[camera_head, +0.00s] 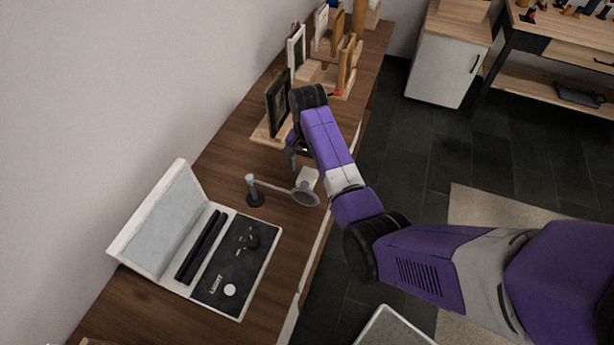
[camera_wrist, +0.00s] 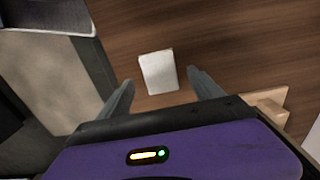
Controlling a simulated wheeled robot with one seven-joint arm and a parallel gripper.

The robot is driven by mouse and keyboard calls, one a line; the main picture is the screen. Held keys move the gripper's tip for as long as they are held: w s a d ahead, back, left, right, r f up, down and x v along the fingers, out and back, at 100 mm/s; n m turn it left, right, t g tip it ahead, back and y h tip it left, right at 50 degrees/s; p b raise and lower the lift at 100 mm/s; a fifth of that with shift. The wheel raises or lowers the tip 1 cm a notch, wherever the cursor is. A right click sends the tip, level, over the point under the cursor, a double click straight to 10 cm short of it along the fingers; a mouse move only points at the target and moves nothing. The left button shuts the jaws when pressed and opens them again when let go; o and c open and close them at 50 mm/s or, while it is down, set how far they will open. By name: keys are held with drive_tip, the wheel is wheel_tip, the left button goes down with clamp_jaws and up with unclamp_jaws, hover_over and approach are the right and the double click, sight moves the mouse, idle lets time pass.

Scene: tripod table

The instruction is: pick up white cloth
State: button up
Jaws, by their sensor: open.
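The white cloth (camera_wrist: 158,72) shows in the wrist view as a small, pale, folded-looking rectangle flat on the brown wood. My gripper (camera_wrist: 161,80) is open, with one finger left and one right of the cloth in the picture; neither appears to touch it. In the head view a small white piece (camera_head: 308,177), which looks like the cloth, lies on the table beside a round lens on a stand. My gripper (camera_head: 292,153) is above the table just behind it, its fingers partly hidden by my arm.
The lens stand (camera_head: 255,195) is close to the white piece. An open white case (camera_head: 205,245) lies nearer on the table (camera_head: 225,150). A dark picture frame (camera_head: 279,103) and several wooden stands are behind my gripper. The table's right edge drops to dark floor.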

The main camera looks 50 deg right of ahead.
drive_tip(key=shift+f, duration=1.45)
drive_tip(key=shift+c, duration=0.3)
drive_tip(key=c, duration=1.3)
drive_tip(key=shift+c, duration=0.2)
wheel_tip(320, 180, up, 12)
wheel_tip(320, 180, up, 8)
drive_tip(key=p, duration=0.5)
hover_over(308, 176)
drive_tip(key=shift+w, duration=0.1)
